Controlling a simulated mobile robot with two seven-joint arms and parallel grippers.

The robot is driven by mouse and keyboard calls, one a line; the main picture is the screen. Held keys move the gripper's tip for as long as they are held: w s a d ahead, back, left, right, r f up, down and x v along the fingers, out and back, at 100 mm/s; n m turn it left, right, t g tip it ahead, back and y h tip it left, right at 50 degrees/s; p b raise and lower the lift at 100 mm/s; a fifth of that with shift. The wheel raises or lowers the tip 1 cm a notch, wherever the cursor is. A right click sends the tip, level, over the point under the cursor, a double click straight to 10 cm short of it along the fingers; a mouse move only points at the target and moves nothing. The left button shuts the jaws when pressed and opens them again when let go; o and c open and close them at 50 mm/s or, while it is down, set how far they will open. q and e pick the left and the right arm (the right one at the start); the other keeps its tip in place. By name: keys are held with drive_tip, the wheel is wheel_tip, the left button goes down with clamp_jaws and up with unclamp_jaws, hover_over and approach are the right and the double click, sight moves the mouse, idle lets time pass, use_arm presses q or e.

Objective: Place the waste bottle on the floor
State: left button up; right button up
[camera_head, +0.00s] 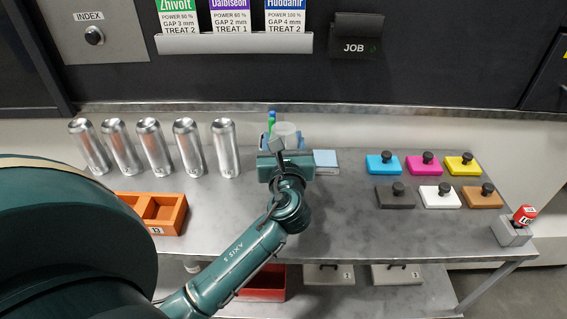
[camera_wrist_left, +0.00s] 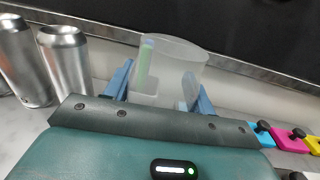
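My left gripper (camera_head: 284,141) reaches over the table to a translucent cup-like container (camera_head: 284,131) near the back edge. In the left wrist view its blue fingers (camera_wrist_left: 162,90) stand wide apart on either side of the translucent container (camera_wrist_left: 172,55). A green stick shows in or behind the container. I cannot tell whether the fingers press on it. No thing is clearly recognisable as the waste bottle; a small pale object (camera_head: 192,266) on the lower shelf is mostly hidden by my arm. My right gripper is not in view.
Several silver cans (camera_head: 186,150) stand left on the metal table (camera_head: 350,240). An orange box (camera_head: 165,214) is in front of them. Coloured stamp-like blocks (camera_head: 424,164) and a red-topped button (camera_head: 524,215) are at right. A red bin (camera_head: 262,285) sits below. Floor (camera_head: 520,285) shows at lower right.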

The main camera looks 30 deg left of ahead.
use_arm(q)
drive_tip(key=c, duration=0.5)
drive_tip(key=shift+r, duration=0.15)
drive_tip(key=shift+c, duration=0.2)
